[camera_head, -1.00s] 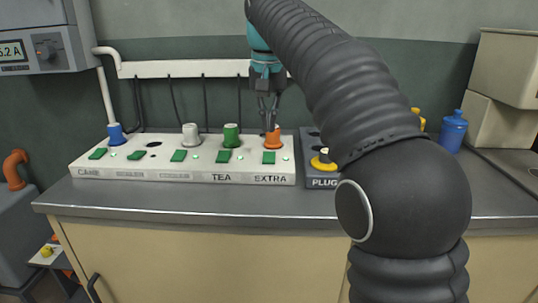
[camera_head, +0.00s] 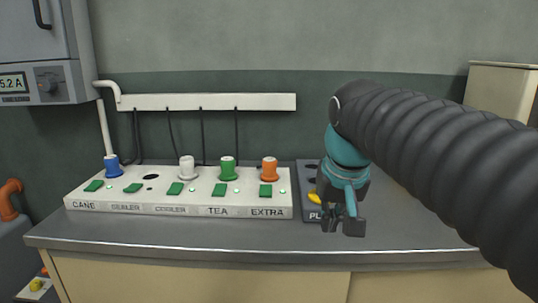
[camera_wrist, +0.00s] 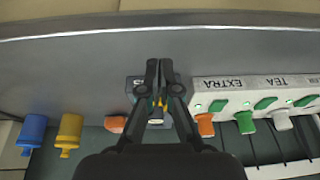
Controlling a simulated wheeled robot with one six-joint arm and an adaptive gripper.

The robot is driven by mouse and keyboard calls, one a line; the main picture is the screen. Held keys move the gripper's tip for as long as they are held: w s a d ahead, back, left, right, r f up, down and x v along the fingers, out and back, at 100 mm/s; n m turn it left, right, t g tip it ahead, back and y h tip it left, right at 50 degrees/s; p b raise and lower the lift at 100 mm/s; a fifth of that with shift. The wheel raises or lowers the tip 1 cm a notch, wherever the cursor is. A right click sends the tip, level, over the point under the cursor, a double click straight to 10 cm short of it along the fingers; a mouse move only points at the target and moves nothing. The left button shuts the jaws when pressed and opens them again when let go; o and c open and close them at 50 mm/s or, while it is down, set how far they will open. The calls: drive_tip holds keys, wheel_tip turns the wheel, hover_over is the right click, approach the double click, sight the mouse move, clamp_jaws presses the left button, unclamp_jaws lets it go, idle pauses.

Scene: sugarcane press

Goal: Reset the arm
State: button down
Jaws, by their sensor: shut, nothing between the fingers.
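My gripper (camera_head: 342,225) hangs fingers-down in front of the dark plug block (camera_head: 308,206), right of the socket strip. It is empty, and in the wrist view its fingertips (camera_wrist: 159,68) are together over the block. The white socket strip (camera_head: 180,209) lies on the counter, with CANE, TEA and EXTRA labels readable. An orange plug (camera_head: 269,169) stands upright at EXTRA, apart from my gripper. A green plug (camera_head: 228,169) stands at TEA. A white plug (camera_head: 187,168) and a blue plug (camera_head: 112,167) stand farther left. A yellow plug (camera_head: 314,198) in the block is partly hidden by my gripper.
The grey counter (camera_head: 180,237) is bare in front of the strip. A meter box (camera_head: 37,85) reading 5.2 A hangs at the upper left. A beige box (camera_head: 500,90) stands at the right.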

drive_tip(key=s+d+f, duration=0.2)
drive_tip(key=s+f, duration=0.4)
drive_tip(key=f, duration=0.1)
drive_tip(key=s+d+f+t, duration=0.1)
drive_tip(key=s+d+f, duration=0.2)
drive_tip(key=s+f, duration=0.4)
drive_tip(key=shift+s+f+t, duration=0.2)
drive_tip(key=shift+f+t, duration=0.1)
drive_tip(key=shift+f, duration=0.1)
